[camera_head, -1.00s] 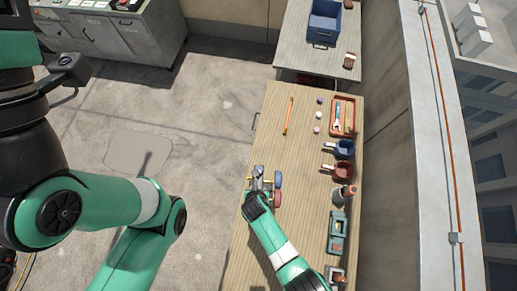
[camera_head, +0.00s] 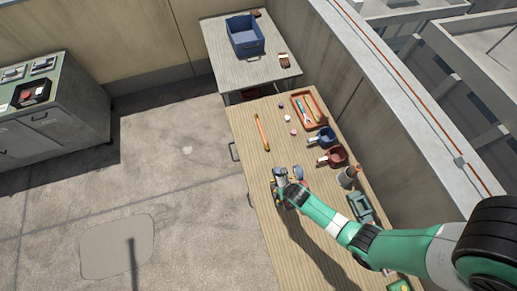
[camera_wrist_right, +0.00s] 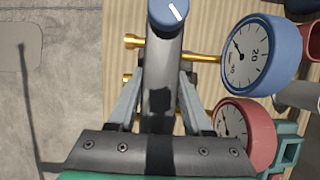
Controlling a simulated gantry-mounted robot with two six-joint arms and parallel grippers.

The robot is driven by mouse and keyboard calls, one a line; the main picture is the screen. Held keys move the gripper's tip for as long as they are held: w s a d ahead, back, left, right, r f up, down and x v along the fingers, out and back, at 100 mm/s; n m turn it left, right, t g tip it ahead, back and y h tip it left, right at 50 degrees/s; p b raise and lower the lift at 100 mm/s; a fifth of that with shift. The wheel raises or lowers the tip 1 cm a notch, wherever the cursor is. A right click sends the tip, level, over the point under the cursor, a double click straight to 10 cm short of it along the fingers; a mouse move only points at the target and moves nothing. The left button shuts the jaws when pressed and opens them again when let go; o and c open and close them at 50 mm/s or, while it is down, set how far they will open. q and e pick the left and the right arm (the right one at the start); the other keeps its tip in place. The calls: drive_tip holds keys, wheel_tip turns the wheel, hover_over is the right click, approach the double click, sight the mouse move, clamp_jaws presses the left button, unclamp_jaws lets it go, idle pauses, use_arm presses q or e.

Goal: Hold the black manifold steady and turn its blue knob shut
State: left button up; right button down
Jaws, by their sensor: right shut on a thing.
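The black manifold (camera_wrist_right: 158,62) stands out in the right wrist view as a dark bar with brass fittings. Its blue knob (camera_wrist_right: 170,12), with a white line, is at the top edge and partly cut off. A blue gauge (camera_wrist_right: 252,55) and a red gauge (camera_wrist_right: 243,130) sit to its right. In the head view the manifold (camera_head: 280,174) is small near the table's left edge, partly hidden by my gripper. My right gripper (camera_wrist_right: 160,78) is shut on the manifold's body, a finger on each side, below the knob. My left gripper is out of view.
A blue crate (camera_head: 245,45) stands on the table behind. Open floor lies left.

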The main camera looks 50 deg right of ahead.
drive_tip(key=shift+s+d+f+m, duration=0.15)
drive_tip(key=shift+s+d+m, duration=0.05)
drive_tip(key=shift+s+d, duration=0.3)
drive_tip(key=shift+s+d+f+m, duration=0.15)
drive_tip(key=shift+s+d+m, duration=0.05)
drive_tip(key=shift+s+d, duration=0.25)
drive_tip(key=shift+d, duration=0.1)
drive_tip(key=shift+w+f+b, duration=0.1)
drive_tip(key=shift+f+b, duration=1.45)
drive_tip(key=shift+b, duration=0.15)
drive_tip(key=shift+f+b, duration=0.45)
drive_tip(key=shift+f, duration=0.15)
drive_tip(key=shift+f, duration=0.35)
drive_tip(key=shift+f, duration=0.15)
drive_tip(key=shift+s, duration=0.2)
